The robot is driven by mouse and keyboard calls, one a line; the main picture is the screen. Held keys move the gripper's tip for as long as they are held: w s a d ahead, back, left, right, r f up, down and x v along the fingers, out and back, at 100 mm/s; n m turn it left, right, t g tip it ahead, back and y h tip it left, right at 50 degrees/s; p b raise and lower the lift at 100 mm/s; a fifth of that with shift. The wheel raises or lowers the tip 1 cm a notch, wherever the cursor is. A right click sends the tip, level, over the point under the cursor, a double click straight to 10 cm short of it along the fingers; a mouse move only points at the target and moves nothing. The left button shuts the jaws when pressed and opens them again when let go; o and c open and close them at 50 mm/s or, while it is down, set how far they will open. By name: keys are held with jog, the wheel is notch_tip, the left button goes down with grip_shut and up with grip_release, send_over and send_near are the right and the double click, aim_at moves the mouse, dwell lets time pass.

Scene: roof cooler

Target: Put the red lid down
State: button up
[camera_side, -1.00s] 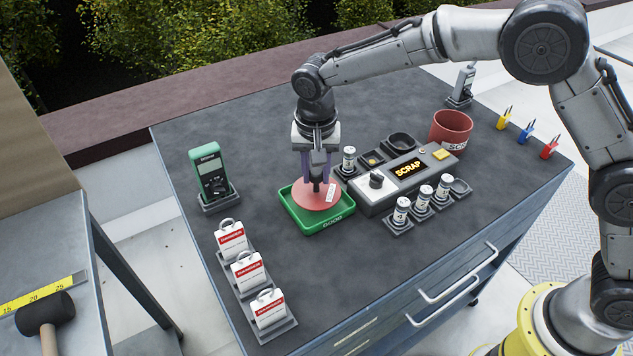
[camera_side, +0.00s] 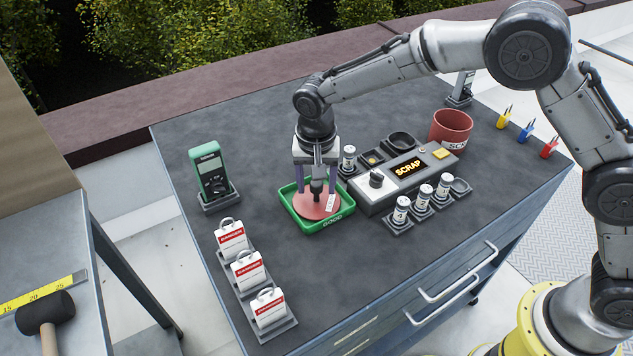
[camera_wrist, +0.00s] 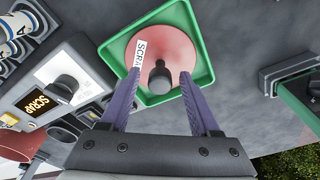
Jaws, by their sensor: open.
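The red lid (camera_side: 312,207) is a round disc with a dark knob and a white label. It lies in the green tray (camera_side: 335,226), which is marked GOOD. In the wrist view the lid (camera_wrist: 178,50) sits inside the walls of the tray (camera_wrist: 204,72), its label partly reading SCRAP. My gripper (camera_side: 316,188) is just above the lid, open, with its two purple fingers on either side of the knob. In the wrist view the fingers of my gripper (camera_wrist: 158,88) stand apart with the knob (camera_wrist: 159,77) beyond and between them, and a gap on each side.
Right of the tray is a grey panel (camera_side: 368,200) with a SCRAP display and several numbered cylinders in holders. A red SCRAP bin (camera_side: 451,128) stands behind it. A green meter (camera_side: 211,172) and several white-and-red tags (camera_side: 247,270) are at left. The tabletop in front is clear.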

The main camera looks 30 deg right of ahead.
aim_at(318, 205)
notch_tip(318, 205, up, 12)
jog(key=s, duration=0.1)
jog(key=shift+a+r, duration=0.15)
jog(key=shift+a, duration=0.25)
jog(key=shift+s, duration=0.1)
jog(key=s+d+r+n+t+y, duration=0.1)
jog(key=s+d+r+n, duration=0.1)
jog(key=s+d+r, duration=0.4)
jog(key=s+d+r+n+t, duration=0.1)
jog(key=s+d+r, duration=0.3)
jog(key=s+d, duration=0.4)
jog(key=s+d+f+n+t, duration=0.1)
jog(key=s+d+f+n, duration=0.1)
jog(key=s, duration=0.6)
jog(key=s+d+f+n+t, duration=0.1)
jog(key=s+d+f, duration=0.2)
jog(key=s+d, duration=0.2)
jog(key=s, duration=0.3)
jog(key=shift+d+n, duration=0.3)
jog(key=shift+n, duration=0.1)
